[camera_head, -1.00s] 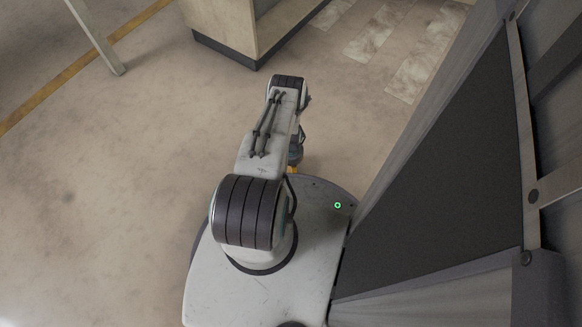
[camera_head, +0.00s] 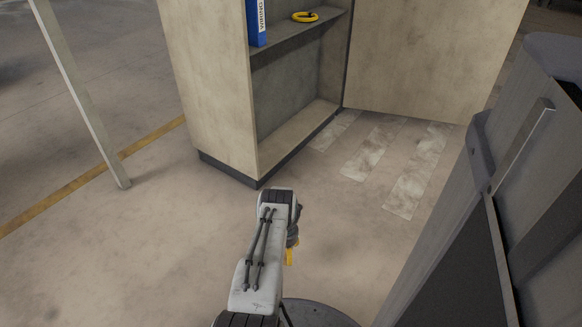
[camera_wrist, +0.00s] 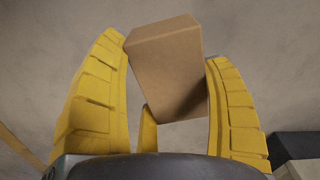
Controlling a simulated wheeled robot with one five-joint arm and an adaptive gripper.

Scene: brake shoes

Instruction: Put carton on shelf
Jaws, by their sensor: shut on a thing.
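A brown cardboard carton (camera_wrist: 165,65) is in the wrist view, slightly tilted, between the yellow fingers of my gripper (camera_wrist: 172,95). My gripper is shut on it, with bare floor behind. In the head view only a small yellow part of my gripper (camera_head: 289,256) shows below the arm's end, and the carton is hidden there. The open cabinet ahead has a shelf (camera_head: 300,37) holding a blue binder (camera_head: 256,20) and a yellow ring (camera_head: 305,16). Its bottom shelf (camera_head: 300,136) looks bare. My gripper is in front of the cabinet and apart from it.
The cabinet's open door (camera_head: 430,60) stands to the right. A thin post (camera_head: 88,100) rises at the left by a yellow floor line (camera_head: 60,197). A grey structure (camera_head: 480,210) stands close on the right. The floor before the cabinet is clear.

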